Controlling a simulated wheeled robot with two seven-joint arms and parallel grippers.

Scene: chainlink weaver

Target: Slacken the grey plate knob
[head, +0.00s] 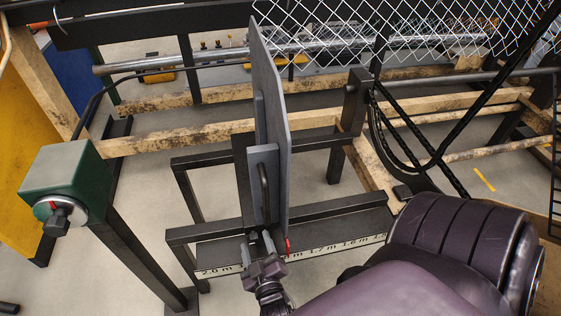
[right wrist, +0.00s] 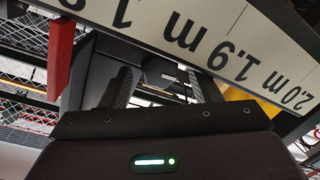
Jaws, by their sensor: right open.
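The grey plate (head: 272,130) stands upright on a dark frame, with a black bar handle (head: 265,192) on a grey block on its face. My right gripper (head: 262,240) is at the foot of the plate, just below the handle, with its fingers pointing away from me. In the right wrist view its two fingers (right wrist: 163,88) are apart. A dark shape shows between or beyond them; I cannot tell whether it is the knob. I cannot make out the plate's knob in the head view, where the gripper covers that spot. My left gripper is not in view.
A scale strip (head: 325,251) marked in metres runs along the frame, close above the fingers in the wrist view (right wrist: 200,40). A red pointer (head: 287,247) sits beside the plate. A green box (head: 68,182) with a black knob stands left. Wire mesh (head: 430,35) hangs behind.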

